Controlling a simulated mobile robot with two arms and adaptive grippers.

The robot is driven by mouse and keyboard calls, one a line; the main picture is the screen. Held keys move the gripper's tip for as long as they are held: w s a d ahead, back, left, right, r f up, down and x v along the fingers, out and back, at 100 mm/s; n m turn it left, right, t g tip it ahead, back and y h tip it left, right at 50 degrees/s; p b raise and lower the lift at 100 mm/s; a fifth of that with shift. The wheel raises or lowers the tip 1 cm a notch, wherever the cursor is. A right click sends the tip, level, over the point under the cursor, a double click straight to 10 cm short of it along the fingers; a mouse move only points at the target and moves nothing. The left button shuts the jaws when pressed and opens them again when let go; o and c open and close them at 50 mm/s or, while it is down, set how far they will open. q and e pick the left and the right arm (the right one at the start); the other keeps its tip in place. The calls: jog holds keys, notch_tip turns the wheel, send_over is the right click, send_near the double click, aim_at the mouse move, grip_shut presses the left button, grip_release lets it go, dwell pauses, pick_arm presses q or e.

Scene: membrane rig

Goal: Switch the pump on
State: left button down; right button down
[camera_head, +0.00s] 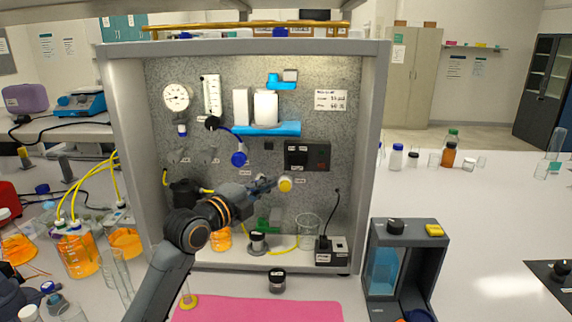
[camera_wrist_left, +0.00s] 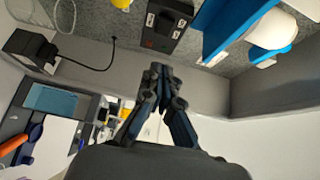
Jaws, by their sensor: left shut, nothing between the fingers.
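A black control box (camera_head: 307,156) with a small red part is mounted on the speckled back panel, right of centre. It also shows upside down at the top of the left wrist view (camera_wrist_left: 165,25), with small green and red marks. Its labels are too small to read, and I cannot tell its switch position. A dark pump-like body (camera_head: 185,193) sits low at the left of the panel, partly behind my arm. My left gripper (camera_head: 270,185) is shut and empty, below and left of the box, close to a yellow knob (camera_head: 285,184). Its closed fingers show in the wrist view (camera_wrist_left: 160,75).
The grey cabinet frame (camera_head: 372,150) encloses the panel. A blue shelf (camera_head: 268,129) with white cylinders stands above the box. A black socket box (camera_head: 331,251), a beaker (camera_head: 308,230) and a small jar (camera_head: 258,242) stand on the cabinet floor. A pink mat (camera_head: 260,310) lies in front.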

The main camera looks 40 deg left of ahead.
pick_arm(q)
jog(key=p, duration=0.4)
send_near(296, 160)
jog(key=w+d, duration=0.3)
jog(key=shift+w+a+p, duration=0.4)
jog(key=shift+w+a, duration=0.95)
jog(key=shift+a, duration=0.15)
